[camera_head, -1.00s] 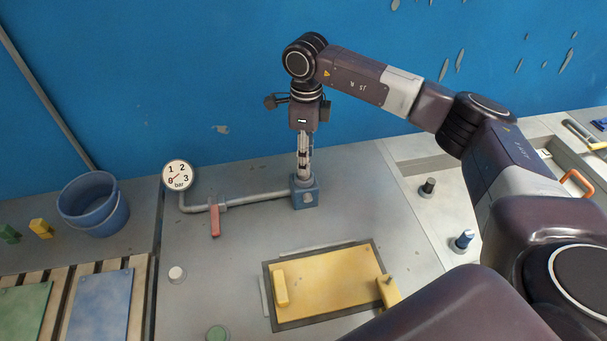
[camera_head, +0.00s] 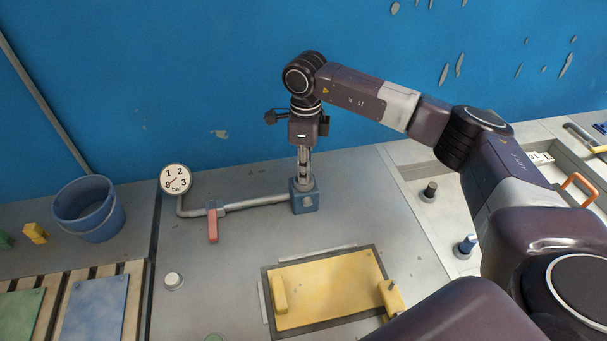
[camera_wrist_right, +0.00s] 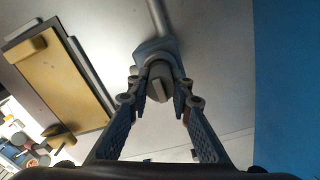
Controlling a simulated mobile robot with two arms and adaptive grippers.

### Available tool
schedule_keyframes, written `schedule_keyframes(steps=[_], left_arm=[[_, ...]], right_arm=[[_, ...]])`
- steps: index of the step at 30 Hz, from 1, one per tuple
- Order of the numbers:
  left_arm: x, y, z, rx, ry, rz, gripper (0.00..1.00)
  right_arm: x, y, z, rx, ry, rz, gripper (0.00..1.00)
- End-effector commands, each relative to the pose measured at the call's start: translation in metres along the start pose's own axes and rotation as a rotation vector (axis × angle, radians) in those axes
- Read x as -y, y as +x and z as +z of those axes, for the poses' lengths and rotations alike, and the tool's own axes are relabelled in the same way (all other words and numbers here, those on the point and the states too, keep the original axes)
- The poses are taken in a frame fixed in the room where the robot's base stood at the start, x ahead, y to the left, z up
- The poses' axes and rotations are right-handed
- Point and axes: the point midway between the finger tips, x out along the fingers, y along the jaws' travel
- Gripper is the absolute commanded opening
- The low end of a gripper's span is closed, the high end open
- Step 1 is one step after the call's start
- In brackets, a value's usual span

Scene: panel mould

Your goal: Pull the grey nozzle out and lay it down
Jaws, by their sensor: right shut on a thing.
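My right gripper (camera_head: 304,180) points straight down over the blue socket block (camera_head: 305,201) on the grey panel. Its fingers are shut on the grey nozzle. In the wrist view the nozzle (camera_wrist_right: 159,84) shows end-on between the two fingertips, with a flat ridge across its end. It stands in the blue block, which shows behind it. In the head view the fingers hide most of the nozzle. My left gripper is not in view.
A pipe (camera_head: 258,201) with a red lever (camera_head: 213,227) joins the block to a pressure gauge (camera_head: 175,180). A yellow plate (camera_head: 330,288) lies in front. A blue bucket (camera_head: 92,209) stands at the left. The panel between the block and the plate is clear.

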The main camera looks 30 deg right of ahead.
Motion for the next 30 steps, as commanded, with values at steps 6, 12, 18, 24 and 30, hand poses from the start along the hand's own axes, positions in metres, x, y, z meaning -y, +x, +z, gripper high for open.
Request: schedule_keyframes(steps=[6, 12, 18, 24, 30], left_arm=[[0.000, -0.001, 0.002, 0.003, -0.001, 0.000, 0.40], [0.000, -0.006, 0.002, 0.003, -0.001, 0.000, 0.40], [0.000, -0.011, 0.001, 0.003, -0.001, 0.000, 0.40], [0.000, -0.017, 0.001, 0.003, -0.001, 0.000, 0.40], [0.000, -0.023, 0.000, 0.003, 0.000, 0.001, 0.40]], right_arm=[[0.000, -0.001, 0.000, 0.001, 0.000, 0.000, 0.00], [0.000, -0.009, 0.000, 0.001, 0.000, -0.001, 0.00], [0.000, -0.020, 0.000, 0.001, 0.000, 0.000, 0.00], [0.000, -0.030, 0.000, 0.002, 0.000, -0.001, 0.00], [0.000, -0.040, 0.000, 0.001, 0.000, -0.001, 0.00]])
